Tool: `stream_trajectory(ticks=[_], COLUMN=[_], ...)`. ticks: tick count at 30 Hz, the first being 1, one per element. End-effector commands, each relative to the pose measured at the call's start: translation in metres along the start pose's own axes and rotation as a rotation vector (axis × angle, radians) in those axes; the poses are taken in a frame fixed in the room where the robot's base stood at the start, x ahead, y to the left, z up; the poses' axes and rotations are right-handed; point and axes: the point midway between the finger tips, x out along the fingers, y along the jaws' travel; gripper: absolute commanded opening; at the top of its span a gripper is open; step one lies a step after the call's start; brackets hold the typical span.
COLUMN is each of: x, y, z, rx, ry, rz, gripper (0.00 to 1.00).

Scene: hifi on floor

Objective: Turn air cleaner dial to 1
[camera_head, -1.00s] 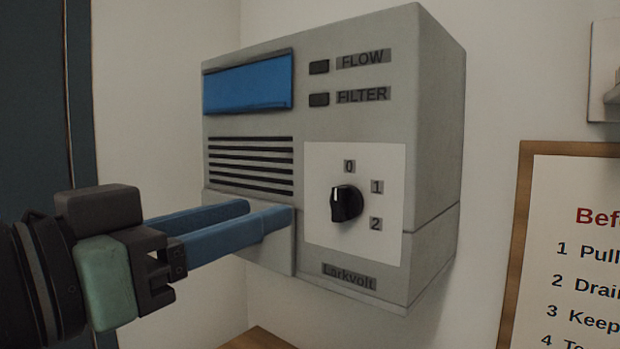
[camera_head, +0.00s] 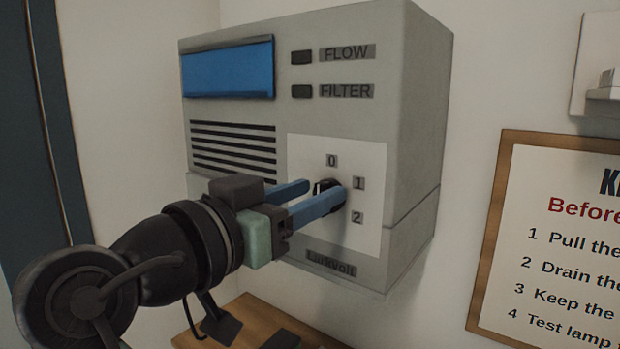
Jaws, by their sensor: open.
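The air cleaner (camera_head: 420,110) is a grey box on the wall with a white dial plate (camera_head: 366,240) on its front. The black dial (camera_head: 322,184) sits in the plate's middle, mostly hidden behind my gripper's blue fingers. The marks 0 (camera_head: 331,160), 1 (camera_head: 358,183) and 2 (camera_head: 356,217) stand around it. Where the dial points cannot be made out now. My gripper (camera_head: 325,193) is open, its fingertips at the dial, one to the left and one in front and to the right. I cannot tell whether they touch it.
A blue panel (camera_head: 228,70) and a vent grille (camera_head: 232,142) are on the cleaner's left front. FLOW (camera_head: 301,57) and FILTER (camera_head: 302,91) indicators sit above the dial. A framed notice (camera_head: 560,250) hangs at right. A wooden surface (camera_head: 245,313) lies below.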

Motion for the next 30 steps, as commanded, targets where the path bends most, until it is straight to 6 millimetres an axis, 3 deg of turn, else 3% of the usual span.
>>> stream_trajectory(ticks=[9, 17, 30], x=[0.0029, 0.0027, 0.0026], y=[-0.0001, -0.0001, 0.0001], z=[0.0007, 0.0005, 0.0013], rx=[0.001, 0.001, 0.019], ry=[-0.001, -0.001, 0.000], rz=[-0.001, -0.001, -0.001], gripper=[0.47, 0.01, 0.00])
